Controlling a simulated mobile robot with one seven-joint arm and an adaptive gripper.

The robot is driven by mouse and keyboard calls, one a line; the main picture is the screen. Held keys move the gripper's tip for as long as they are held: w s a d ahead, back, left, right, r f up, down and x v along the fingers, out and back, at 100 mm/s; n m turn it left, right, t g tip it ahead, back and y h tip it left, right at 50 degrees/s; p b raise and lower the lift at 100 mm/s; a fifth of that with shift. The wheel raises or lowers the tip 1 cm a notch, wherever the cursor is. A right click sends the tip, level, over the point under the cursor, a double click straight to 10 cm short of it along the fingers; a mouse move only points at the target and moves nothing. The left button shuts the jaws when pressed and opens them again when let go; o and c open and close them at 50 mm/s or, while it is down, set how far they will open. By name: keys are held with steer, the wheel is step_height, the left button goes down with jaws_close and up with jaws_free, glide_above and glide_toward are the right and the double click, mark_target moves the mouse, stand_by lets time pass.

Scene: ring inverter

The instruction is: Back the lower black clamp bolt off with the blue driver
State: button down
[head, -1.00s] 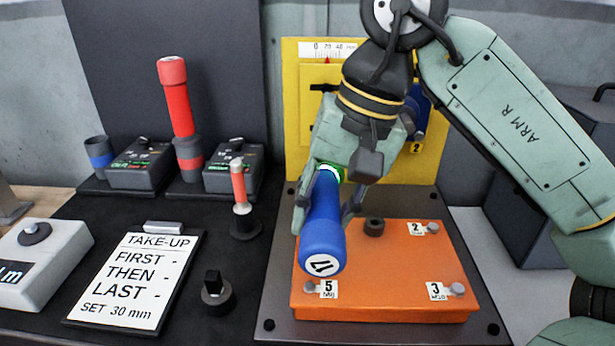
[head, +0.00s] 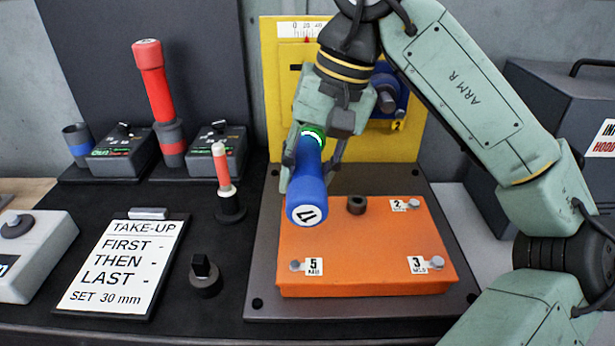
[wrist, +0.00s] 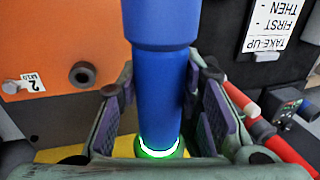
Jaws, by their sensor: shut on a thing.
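The blue driver (head: 307,195), marked 17 on its end, is held in my gripper (head: 316,160). Its numbered end points toward the head camera and down over the orange block. A lit green ring shows at its far end. In the wrist view my gripper (wrist: 165,115) has its fingers on either side of the driver (wrist: 160,85). The yellow panel (head: 410,148) stands behind, with a dark piece (head: 296,68) at its upper left. My gripper hides the panel's middle. I cannot make out the lower black clamp bolt or whether the driver touches it.
The orange block (head: 365,275) lies in front with a black ring (head: 357,205) and several tagged bolts. A blue block (head: 398,84) with a grey bolt is on the panel's right. A red driver (head: 155,95) stands left, and a note board (head: 125,265) lies front left.

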mark_target(310, 146)
steer(key=shift+w, duration=0.95)
steer(key=shift+w+r+p, duration=0.15)
steer(key=shift+w+p, duration=0.3)
steer(key=shift+w, duration=0.6)
stand_by(1.0)
stand_by(0.4)
steer(key=shift+s+b, duration=0.45)
steer(key=shift+s, duration=2.15)
